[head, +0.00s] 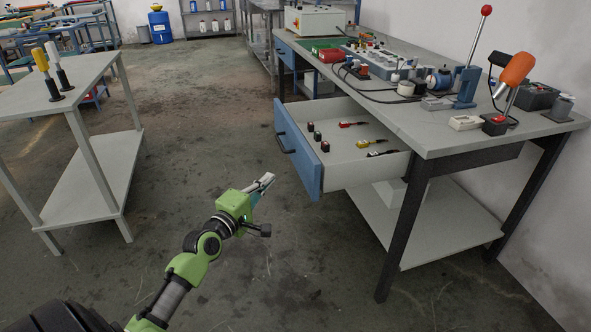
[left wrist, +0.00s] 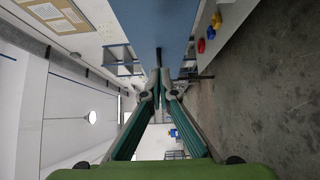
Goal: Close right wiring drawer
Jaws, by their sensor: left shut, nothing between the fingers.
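The right wiring drawer (head: 345,172) is pulled well out from under the workbench. Its blue front (head: 303,160) has a dark handle (head: 284,143) and faces left. Several small coloured parts and tools lie inside. My left gripper (head: 268,181) is shut and empty, with its fingertips just in front of the drawer front, left of and below it in the picture. In the left wrist view the closed fingers (left wrist: 160,86) point towards a blue panel (left wrist: 155,25) at the top. I cannot tell whether they touch it. My right gripper is not in view.
The workbench (head: 440,125) carries cables, electrical parts and a red-knobbed lever (head: 478,35). A second blue drawer (head: 284,53) sits farther back.

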